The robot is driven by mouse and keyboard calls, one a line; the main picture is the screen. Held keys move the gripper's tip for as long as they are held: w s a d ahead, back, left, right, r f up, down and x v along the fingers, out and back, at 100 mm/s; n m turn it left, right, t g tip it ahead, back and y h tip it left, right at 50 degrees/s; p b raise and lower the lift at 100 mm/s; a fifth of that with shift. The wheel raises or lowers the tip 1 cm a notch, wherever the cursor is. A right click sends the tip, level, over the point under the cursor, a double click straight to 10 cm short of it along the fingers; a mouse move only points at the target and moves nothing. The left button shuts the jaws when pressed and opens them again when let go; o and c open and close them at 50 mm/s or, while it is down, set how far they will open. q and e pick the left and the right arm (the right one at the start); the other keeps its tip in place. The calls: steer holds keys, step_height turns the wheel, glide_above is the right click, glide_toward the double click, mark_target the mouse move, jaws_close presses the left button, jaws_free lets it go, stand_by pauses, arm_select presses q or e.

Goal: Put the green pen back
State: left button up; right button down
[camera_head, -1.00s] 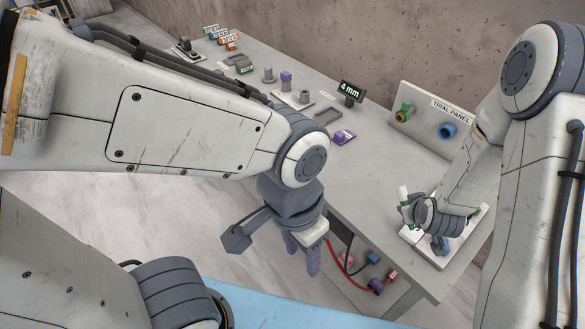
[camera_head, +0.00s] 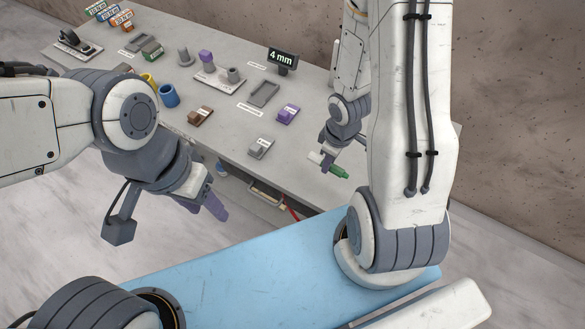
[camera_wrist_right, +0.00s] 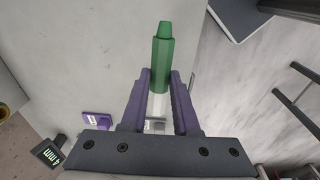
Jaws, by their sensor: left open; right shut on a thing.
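The green pen (camera_head: 338,171) is green with a white section. In the right wrist view the pen (camera_wrist_right: 162,55) points away from the palm, its white part between the fingers. My right gripper (camera_wrist_right: 159,80) is shut on it. In the head view this gripper (camera_head: 328,160) holds the pen tilted near the slab's front edge; the slab shows below it, and the height is unclear. My left gripper (camera_head: 204,206) is open and empty, in front of the slab's front edge. Part of the pen is hidden by the right fingers.
On the stone slab (camera_head: 225,130) stand a blue cup (camera_head: 168,95), a yellow cup (camera_head: 149,79), a grey tray (camera_head: 263,94), a purple-topped block (camera_head: 288,114), a brown one (camera_head: 201,115), a grey one (camera_head: 261,147) and a 4 mm display (camera_head: 283,58). Slab around the pen looks clear.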

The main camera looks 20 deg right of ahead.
mark_target(295, 178)
steer(key=shift+s+d+r+g, duration=0.15)
steer(key=shift+s+d+r, duration=0.05)
steer(key=shift+s, duration=0.2)
steer(key=shift+s+d+r+g, duration=0.15)
steer(key=shift+s+r, duration=0.05)
steer(key=shift+s, duration=0.15)
steer(key=shift+s+f, duration=0.1)
steer(key=shift+f, duration=0.1)
steer(key=w+a+f, duration=0.4)
steer(key=a, duration=0.1)
steer(key=w+a+f+p, duration=0.1)
steer(key=w+a+f, duration=0.1)
steer(key=w+a, duration=0.1)
steer(key=shift+f, duration=0.15)
steer(key=shift+w+a+f, duration=0.1)
steer(key=shift+w+f, duration=0.05)
steer(key=shift+f, duration=0.05)
arm_select(q)
step_height(295, 178, down, 2)
steer(key=b, duration=0.4)
steer(key=shift+s+f, duration=0.1)
steer(key=shift+f, duration=0.15)
arm_select(e)
step_height(295, 178, down, 4)
steer(key=shift+r, duration=0.1)
